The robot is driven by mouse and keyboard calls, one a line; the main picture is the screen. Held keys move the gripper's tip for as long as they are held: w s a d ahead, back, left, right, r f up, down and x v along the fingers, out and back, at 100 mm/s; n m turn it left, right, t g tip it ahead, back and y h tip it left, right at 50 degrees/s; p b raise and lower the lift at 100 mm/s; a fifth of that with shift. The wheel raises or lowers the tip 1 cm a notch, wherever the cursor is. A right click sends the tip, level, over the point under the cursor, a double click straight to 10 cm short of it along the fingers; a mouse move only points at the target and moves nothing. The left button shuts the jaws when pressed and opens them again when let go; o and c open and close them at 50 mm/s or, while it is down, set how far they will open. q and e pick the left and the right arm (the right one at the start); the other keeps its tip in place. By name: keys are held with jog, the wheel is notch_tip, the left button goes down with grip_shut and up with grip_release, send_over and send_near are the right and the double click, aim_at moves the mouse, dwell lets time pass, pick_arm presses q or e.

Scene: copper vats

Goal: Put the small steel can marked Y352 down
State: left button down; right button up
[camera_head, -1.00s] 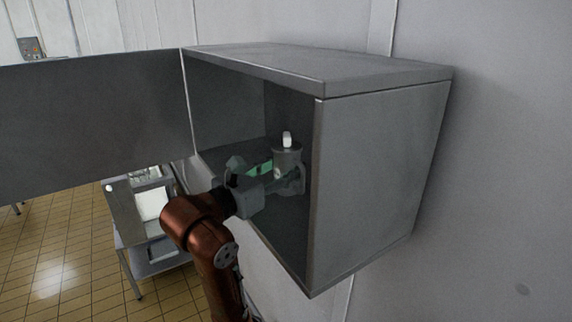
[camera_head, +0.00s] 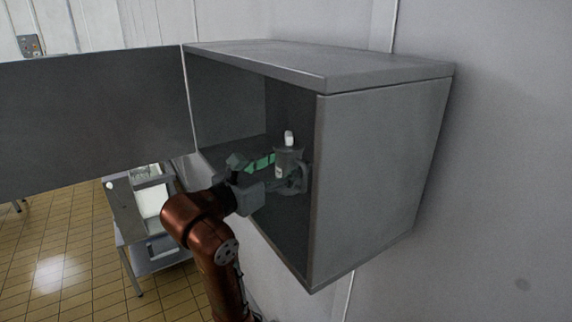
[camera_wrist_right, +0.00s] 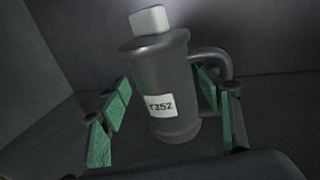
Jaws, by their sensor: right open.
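The small steel can (camera_wrist_right: 165,85) is grey, with a white cap, a side handle and a white label reading Y352 in the right wrist view. It stands inside the open wall cabinet (camera_head: 385,190), and it also shows in the head view (camera_head: 288,158). My right gripper (camera_head: 275,172) reaches into the cabinet around the can. Its green-padded fingers (camera_wrist_right: 165,118) are open, one on each side of the can. The left finger is clear of the can; the right one is by the handle, and I cannot tell if they touch. My left gripper is not in view.
The cabinet door (camera_head: 95,120) stands swung open to the left. The cabinet's right side wall is close to the can and gripper. A metal trolley (camera_head: 160,259) with a pale object stands below on the tiled floor.

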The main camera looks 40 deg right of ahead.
jog(key=a+b, duration=0.1)
jog(key=a, duration=0.2)
jog(key=s+a, duration=0.1)
jog(key=a, duration=0.3)
jog(key=s+a+b, duration=0.1)
jog(key=a, duration=0.2)
jog(key=shift+a+b, duration=0.3)
jog(key=shift+s+a, duration=0.25)
jog(key=shift+a, duration=0.4)
jog(key=shift+d, duration=0.1)
